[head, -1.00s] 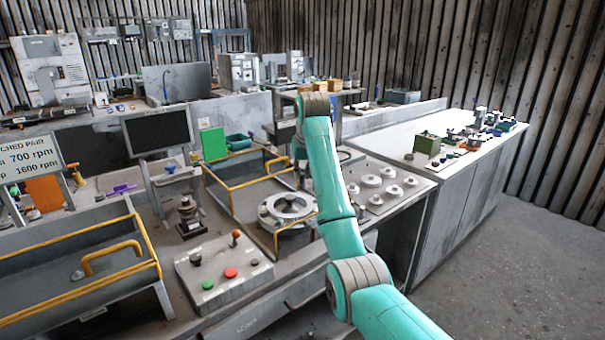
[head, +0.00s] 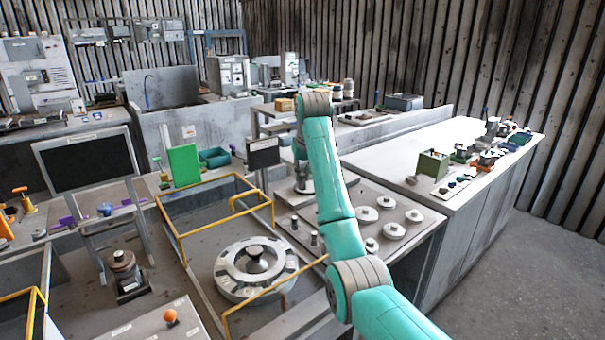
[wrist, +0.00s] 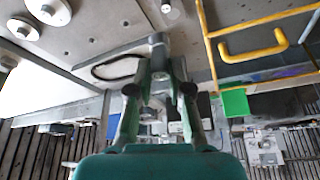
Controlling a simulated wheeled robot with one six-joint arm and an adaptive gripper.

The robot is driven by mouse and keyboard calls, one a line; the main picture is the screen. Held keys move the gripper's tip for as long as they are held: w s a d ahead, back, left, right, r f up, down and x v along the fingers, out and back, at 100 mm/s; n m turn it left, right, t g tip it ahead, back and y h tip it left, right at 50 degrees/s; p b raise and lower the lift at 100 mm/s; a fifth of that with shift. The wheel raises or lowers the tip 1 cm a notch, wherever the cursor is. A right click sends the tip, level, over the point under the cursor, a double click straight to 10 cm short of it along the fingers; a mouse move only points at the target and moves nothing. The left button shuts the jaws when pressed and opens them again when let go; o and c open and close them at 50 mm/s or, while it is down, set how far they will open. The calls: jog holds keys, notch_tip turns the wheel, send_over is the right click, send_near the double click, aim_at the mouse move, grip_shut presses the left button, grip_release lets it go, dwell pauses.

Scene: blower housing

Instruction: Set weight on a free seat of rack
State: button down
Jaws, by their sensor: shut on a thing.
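My gripper (wrist: 162,65) shows in the wrist view with its two fingers closed in on a small grey thing, probably the weight, which is too hidden to make out clearly. In the head view the gripper is mostly behind my teal arm, over the far left part of a grey bench panel. This panel, seemingly the rack (head: 428,228), bears several round pale weights with knobs, one of them a weight (head: 413,216) at its right side. Two short upright pegs (head: 314,239) stand bare at its left. Two weights (wrist: 22,29) also show at the wrist view's upper left.
A round slotted plate (head: 228,287) with a central knob sits inside yellow rails (head: 182,250) left of the panel. A white counter (head: 400,165) with small fixtures lies to the right.

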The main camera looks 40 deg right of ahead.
jog(key=shift+w+d, duration=0.25)
jog(key=shift+d, duration=0.1)
jog(key=shift+d+f, duration=0.1)
jog(key=shift+f, duration=0.15)
jog(key=shift+d+f, duration=0.1)
jog(key=shift+f, duration=7.8)
jog(key=shift+f, duration=1.2)
jog(key=c, duration=1)
grip_release()
jog(key=shift+r, duration=0.1)
